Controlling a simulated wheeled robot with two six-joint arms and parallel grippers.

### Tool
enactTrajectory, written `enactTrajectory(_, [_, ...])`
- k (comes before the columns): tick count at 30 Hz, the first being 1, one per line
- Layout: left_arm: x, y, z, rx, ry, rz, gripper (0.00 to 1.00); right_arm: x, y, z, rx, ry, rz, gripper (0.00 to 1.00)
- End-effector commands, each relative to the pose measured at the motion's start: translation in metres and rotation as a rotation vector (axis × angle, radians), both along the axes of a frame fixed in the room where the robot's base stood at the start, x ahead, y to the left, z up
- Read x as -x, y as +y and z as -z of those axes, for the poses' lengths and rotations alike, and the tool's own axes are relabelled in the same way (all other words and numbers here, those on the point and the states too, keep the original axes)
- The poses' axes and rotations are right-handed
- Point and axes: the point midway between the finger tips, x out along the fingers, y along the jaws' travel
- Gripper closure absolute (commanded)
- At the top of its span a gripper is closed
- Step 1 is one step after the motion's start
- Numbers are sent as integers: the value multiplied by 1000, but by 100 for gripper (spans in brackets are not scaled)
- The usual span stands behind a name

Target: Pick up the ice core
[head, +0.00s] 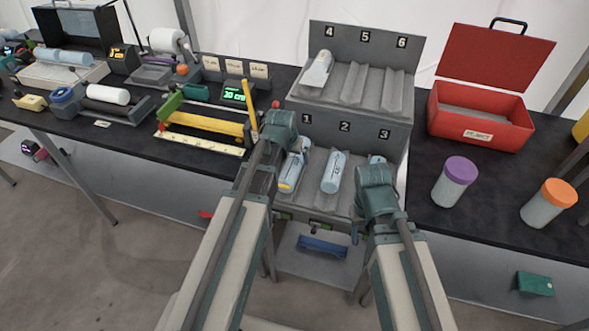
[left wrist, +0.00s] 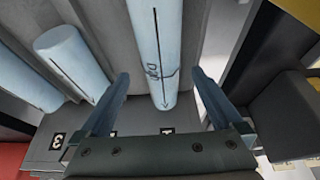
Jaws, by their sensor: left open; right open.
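Pale blue ice cores lie in the sloped grey rack. One (head: 291,172) is in lower slot 1, another (head: 335,172) in slot 2, and part of a third (head: 377,160) shows in slot 3. A whitish one (head: 319,70) lies in upper slot 4. My left gripper (head: 283,140) is over the slot 1 core. In the left wrist view my open left gripper (left wrist: 160,100) has one finger on each side of a core (left wrist: 156,50) with a black line and writing; contact cannot be told. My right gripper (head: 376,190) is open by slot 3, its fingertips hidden.
The stepped rack (head: 352,125) has numbered slots. A red open case (head: 480,115), a purple-lidded jar (head: 454,181) and an orange-lidded jar (head: 548,203) stand to the right. A yellow measuring tray (head: 200,125) and a green display (head: 235,94) stand left of the rack.

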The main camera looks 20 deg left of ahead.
Motion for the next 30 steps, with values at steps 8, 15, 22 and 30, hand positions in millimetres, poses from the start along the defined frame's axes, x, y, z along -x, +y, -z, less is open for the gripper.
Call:
enactTrajectory(8, [-5, 0, 8, 0, 0, 0, 0, 0, 0, 8, 0, 0, 0, 50])
enactTrajectory(15, [-22, 1, 37, 0, 0, 0, 0, 0, 0, 37, 0, 0, 0, 50])
enactTrajectory(22, [-26, 1, 46, 0, 0, 0, 0, 0, 0, 46, 0, 0, 0, 50])
enactTrajectory(30, [-26, 1, 45, 0, 0, 0, 20, 0, 0, 45, 0, 0, 0, 50])
